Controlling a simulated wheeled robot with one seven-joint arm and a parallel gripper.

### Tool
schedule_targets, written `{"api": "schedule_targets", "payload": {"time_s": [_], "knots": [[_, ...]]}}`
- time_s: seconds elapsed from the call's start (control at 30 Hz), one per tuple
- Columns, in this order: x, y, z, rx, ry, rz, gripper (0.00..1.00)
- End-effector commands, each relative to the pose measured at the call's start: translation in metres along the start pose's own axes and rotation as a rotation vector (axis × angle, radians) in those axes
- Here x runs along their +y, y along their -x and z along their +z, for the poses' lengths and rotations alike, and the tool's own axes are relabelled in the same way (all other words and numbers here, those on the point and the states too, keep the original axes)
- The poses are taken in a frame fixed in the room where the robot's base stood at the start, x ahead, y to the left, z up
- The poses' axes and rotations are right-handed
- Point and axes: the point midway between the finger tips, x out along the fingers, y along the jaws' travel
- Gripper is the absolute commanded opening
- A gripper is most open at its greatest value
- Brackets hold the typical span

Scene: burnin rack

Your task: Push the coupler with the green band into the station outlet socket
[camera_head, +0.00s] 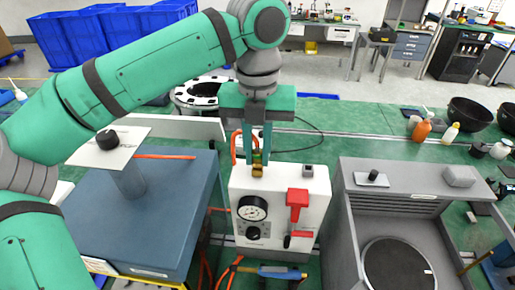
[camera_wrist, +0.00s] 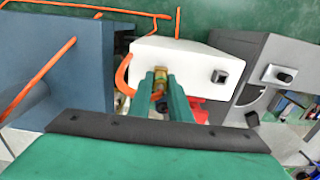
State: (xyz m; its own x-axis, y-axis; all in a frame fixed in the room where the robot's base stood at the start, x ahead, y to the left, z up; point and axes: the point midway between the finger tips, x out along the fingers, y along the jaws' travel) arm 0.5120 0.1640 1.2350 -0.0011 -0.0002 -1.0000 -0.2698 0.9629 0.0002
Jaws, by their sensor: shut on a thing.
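My gripper (camera_head: 258,148) reaches down over the white station box (camera_head: 280,183) and is shut on a small brass coupler (camera_head: 257,169) with a green band. In the wrist view, the coupler (camera_wrist: 160,84) shows between the fingertips of my gripper (camera_wrist: 163,90), at the left part of the station's top. An orange hose (camera_wrist: 123,72) curves beside it. The outlet socket is not clearly seen; whether the coupler sits in it or just above it I cannot tell. The station's front carries a round gauge (camera_head: 252,208) and a red lever (camera_head: 297,203).
A blue-grey block (camera_head: 180,215) with a post and plate stands left of the station. A grey cabinet (camera_head: 400,206) stands close on the right. A blue tool (camera_head: 280,272) and orange hoses lie in front. A small square fitting (camera_head: 307,171) is on the station's top right.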

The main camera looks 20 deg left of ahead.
Motion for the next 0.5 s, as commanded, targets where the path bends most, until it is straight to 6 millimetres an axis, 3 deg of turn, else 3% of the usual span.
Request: {"api": "schedule_targets", "payload": {"time_s": [0.17, 0.2, 0.27, 0.5], "knots": [[0.0002, -0.0039, 0.0000, 0.000, 0.000, 0.000, 0.00], [0.0002, -0.0038, 0.0001, 0.000, 0.000, 0.000, 0.24], [0.0001, -0.0036, 0.0000, 0.000, 0.000, 0.000, 0.39], [0.0000, -0.0037, -0.0001, 0.000, 0.000, 0.000, 0.39]]}}
